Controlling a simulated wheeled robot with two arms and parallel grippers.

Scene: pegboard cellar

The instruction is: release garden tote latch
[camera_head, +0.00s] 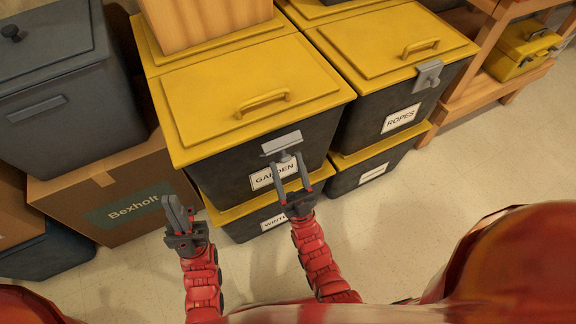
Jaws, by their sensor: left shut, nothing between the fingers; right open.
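The garden tote (221,168) is a dark bin with a yellow lid (245,82), and the lid is down. A white label on its front reads GARDEN, partly hidden by my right gripper. The grey latch (281,143) sits at the front edge of the lid. My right gripper (289,165) is open, its fingers pointing up just below the latch, one to each side of its lower part. I cannot tell whether they touch it. My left gripper (176,206) is shut and empty, to the left and in front of the tote.
The garden tote stands on another yellow-lidded tote (243,222). The ROPES tote (372,118) stands close on the right. A cardboard box (110,197) is at the left, and a wooden shelf (470,92) at the right. Floor (440,180) is clear at the front right.

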